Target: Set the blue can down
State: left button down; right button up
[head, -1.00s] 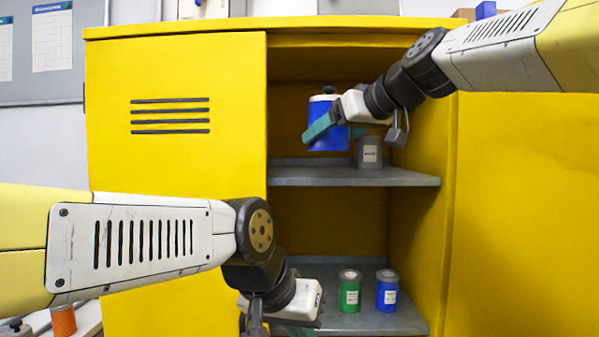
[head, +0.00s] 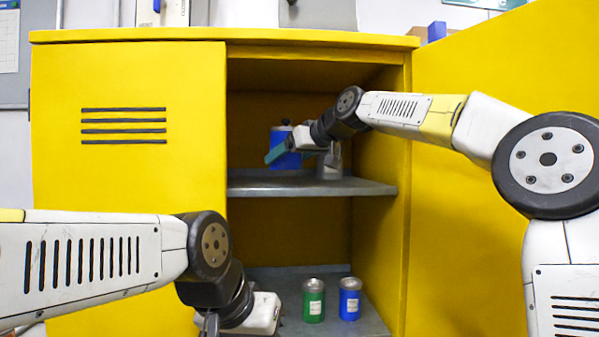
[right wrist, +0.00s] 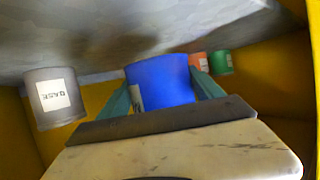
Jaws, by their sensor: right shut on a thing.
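A blue can (head: 290,161) with a dark top is in my right gripper (head: 283,148), inside the yellow cabinet over the upper shelf (head: 300,187). The can looks upright; I cannot tell whether its base touches the shelf. In the right wrist view the blue can (right wrist: 162,82) sits between the two teal fingers, which are shut on it. Another blue can (head: 349,300) stands on the lower shelf. My left gripper (head: 215,328) is low at the cabinet front, its fingers cut off by the picture's bottom edge.
A grey can (head: 328,170) stands on the upper shelf right of the held can, partly behind my gripper. The wrist view also shows an orange can (right wrist: 198,63) and a green can (right wrist: 221,63). A green can (head: 313,301) stands on the lower shelf. The cabinet's right wall (head: 385,230) is close.

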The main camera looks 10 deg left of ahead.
jog(key=f, duration=0.2)
jog(key=shift+w+f, duration=0.35)
jog(key=shift+w, duration=0.05)
jog(key=shift+a+f, duration=0.1)
jog(key=shift+f, duration=0.3)
jog(key=shift+f, duration=0.15)
jog(key=o, duration=1.9)
jog(key=shift+f, duration=0.1)
